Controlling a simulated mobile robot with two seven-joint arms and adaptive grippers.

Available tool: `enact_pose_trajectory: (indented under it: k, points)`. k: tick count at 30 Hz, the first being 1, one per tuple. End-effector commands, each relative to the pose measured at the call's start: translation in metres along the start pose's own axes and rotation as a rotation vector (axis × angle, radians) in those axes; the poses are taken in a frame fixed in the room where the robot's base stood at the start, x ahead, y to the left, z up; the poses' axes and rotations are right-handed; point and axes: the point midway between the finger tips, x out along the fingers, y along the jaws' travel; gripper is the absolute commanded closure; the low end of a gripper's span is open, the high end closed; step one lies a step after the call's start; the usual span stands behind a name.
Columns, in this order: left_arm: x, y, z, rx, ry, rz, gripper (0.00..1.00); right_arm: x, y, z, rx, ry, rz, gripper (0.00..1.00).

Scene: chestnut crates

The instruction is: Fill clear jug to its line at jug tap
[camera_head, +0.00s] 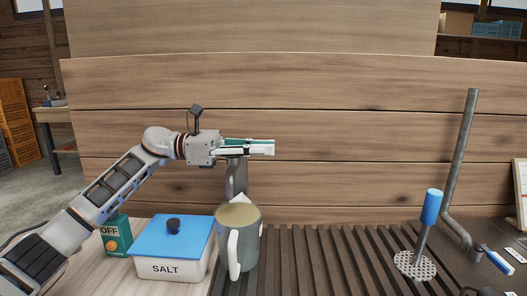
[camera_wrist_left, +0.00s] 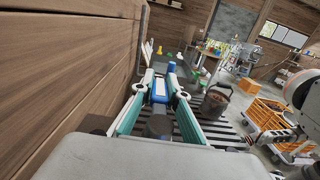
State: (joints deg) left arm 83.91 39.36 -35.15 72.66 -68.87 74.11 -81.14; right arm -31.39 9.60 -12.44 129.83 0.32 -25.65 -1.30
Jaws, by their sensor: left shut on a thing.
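The jug (camera_head: 252,240) stands upright on the slatted drain board, below the tap (camera_head: 237,178). It looks grey-green, with a white handle facing me and a tan-looking surface near the rim. I cannot make out a fill line or a stream. My left gripper (camera_head: 262,147) is above the jug at the tap's top. In the left wrist view its fingers close on a blue tap lever (camera_wrist_left: 160,90). The fingers hide most of the lever in the head view. What seems to be my right gripper (camera_wrist_left: 270,136) shows small at the right of the wrist view, its jaws unclear.
The slats (camera_head: 330,262) between are clear. A wooden wall (camera_head: 340,130) stands behind.

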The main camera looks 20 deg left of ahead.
Motion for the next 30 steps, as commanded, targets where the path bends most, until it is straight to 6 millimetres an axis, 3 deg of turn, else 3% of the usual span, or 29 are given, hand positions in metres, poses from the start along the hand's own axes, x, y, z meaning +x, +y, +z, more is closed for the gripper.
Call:
enact_pose_trajectory:
  k: [5,6,7,20,30]
  points:
    - [0.001,-0.002,0.000,-0.001,0.001,-0.004,1.00,0.000,0.000,-0.001,0.000,0.001,0.000,1.00]
    - [0.001,-0.002,0.000,-0.001,0.001,-0.004,0.75,0.000,0.000,-0.001,0.000,0.001,0.000,1.00]
    - [0.001,-0.002,0.000,-0.001,0.001,-0.004,0.68,0.000,0.000,-0.001,0.000,0.001,0.000,1.00]
    - [0.000,-0.001,0.006,0.000,0.001,-0.001,0.68,0.000,0.000,-0.001,0.001,0.002,0.000,1.00]
    - [0.001,-0.001,0.064,0.004,0.000,-0.001,0.68,0.000,0.000,-0.001,0.001,0.001,0.000,1.00]
